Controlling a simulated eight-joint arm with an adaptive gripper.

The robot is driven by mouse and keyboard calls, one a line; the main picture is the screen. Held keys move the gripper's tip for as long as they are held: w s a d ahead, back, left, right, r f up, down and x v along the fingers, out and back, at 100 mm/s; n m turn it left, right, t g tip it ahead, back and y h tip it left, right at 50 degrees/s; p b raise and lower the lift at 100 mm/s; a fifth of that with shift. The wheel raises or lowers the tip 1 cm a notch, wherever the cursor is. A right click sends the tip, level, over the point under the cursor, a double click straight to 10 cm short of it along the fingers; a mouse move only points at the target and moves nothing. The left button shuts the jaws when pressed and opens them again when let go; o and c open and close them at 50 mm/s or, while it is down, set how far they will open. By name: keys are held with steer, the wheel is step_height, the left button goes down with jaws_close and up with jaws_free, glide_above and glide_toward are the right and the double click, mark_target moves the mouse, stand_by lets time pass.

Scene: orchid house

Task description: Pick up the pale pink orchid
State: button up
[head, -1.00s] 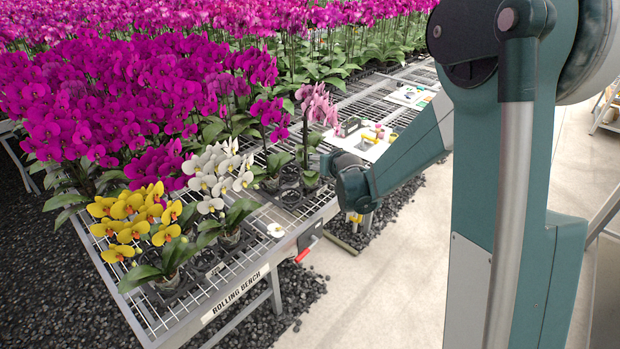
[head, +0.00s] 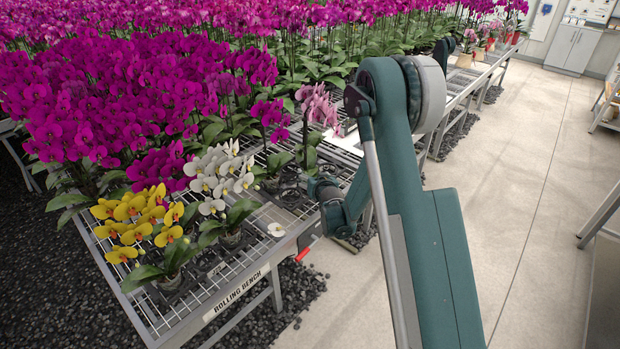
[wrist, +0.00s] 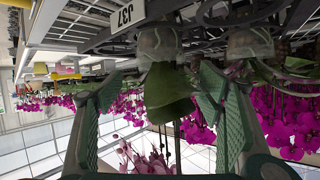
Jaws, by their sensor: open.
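The pale pink orchid (head: 317,104) stands on the bench behind the white orchid, its blooms on an upright stem. In the wrist view, which is upside down, its pale pink blooms (wrist: 145,160) hang at the bottom. A clear pot (wrist: 160,42) and a broad green leaf (wrist: 168,95) are in line with the gap between my fingers. My gripper (wrist: 160,82) is open, one green finger on each side of the leaf and stems, with nothing clamped. In the head view my wrist is at the bench edge beside the orchid; the fingers cannot be made out there.
A white orchid (head: 216,180) and a yellow orchid (head: 135,225) stand nearer on the rolling bench (head: 235,290). Dense magenta orchids (head: 90,100) fill the left and back. A second clear pot (wrist: 250,43) is close beside my fingers. The concrete aisle (head: 520,200) is open.

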steer(key=shift+w+a+f, duration=0.15)
steer(key=shift+f, duration=0.4)
steer(key=shift+x, duration=1.3)
steer(key=shift+x, duration=2.6)
steer(key=shift+r, duration=0.1)
steer(key=c, duration=1.2)
steer(key=shift+r, duration=0.1)
